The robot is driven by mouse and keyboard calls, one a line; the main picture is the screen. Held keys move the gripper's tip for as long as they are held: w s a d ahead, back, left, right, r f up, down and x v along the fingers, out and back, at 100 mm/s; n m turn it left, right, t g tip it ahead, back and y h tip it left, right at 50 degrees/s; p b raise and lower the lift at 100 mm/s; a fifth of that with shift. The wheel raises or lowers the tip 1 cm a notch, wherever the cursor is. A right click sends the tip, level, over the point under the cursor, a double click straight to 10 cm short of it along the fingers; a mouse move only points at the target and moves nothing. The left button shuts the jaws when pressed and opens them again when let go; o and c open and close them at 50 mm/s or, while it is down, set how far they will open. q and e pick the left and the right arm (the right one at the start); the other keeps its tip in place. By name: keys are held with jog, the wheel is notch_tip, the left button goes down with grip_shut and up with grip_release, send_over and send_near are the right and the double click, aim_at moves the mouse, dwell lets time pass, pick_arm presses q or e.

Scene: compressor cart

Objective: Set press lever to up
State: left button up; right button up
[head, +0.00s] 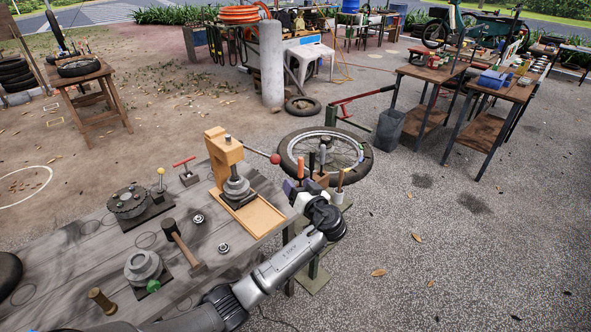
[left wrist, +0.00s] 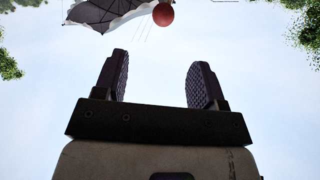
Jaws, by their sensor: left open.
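The yellow-orange press (head: 224,160) stands on the grey workbench. Its lever is a thin rod sticking out to the right, tipped by a red ball knob (head: 275,158). The red knob also shows at the top of the left wrist view (left wrist: 163,14), beyond the fingertips and roughly between them. My left gripper (head: 293,190) is below and a little right of the knob in the head view, apart from it. In the left wrist view my left gripper (left wrist: 154,72) is open and empty, fingers pointing up. My right gripper is not in view.
A holder with several handled tools (head: 322,178) stands close by my left gripper. A hammer (head: 181,247), a round dial fixture (head: 129,203) and a small red-handled lever (head: 186,168) are on the bench. A wheel (head: 350,155) lies behind the press.

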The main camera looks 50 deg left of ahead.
aim_at(278, 162)
pick_arm(q)
jog(key=a+n, duration=0.1)
jog(key=a, duration=0.3)
jog(key=w+a+n, duration=0.1)
jog(key=a, duration=0.3)
jog(key=a+n, duration=0.1)
jog(key=a, duration=0.4)
jog(key=shift+w+r, duration=0.2)
jog(key=shift+r, duration=0.1)
jog(key=shift+w+a, duration=0.1)
jog(key=shift+a, duration=0.85)
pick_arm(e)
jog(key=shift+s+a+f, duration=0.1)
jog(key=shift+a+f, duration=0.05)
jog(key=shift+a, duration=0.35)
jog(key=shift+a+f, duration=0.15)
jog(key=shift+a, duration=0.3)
